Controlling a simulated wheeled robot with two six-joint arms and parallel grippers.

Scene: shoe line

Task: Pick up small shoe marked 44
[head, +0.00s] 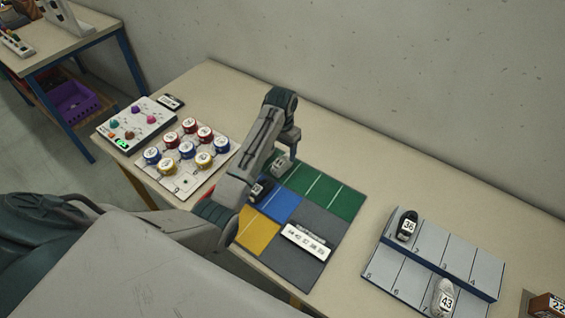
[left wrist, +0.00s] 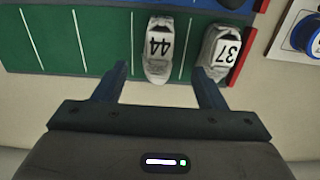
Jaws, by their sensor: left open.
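The small shoe marked 44 (left wrist: 158,52) is pale with a white number label and lies on the green panel in the left wrist view. My left gripper (left wrist: 158,70) is open, with one finger on either side of the near end of this shoe and nothing held. In the head view my left gripper (head: 287,137) is over the far edge of the green panel (head: 325,190). A pale shoe (head: 281,163) shows just below it, its number too small to read. My right gripper is in neither view.
A pale shoe marked 37 (left wrist: 221,52) lies close beside the right finger, near a red strip. A dark shoe (head: 261,190) is on the blue panel. A grey rack (head: 455,262) holds shoes 36 (head: 407,225) and 43 (head: 442,297).

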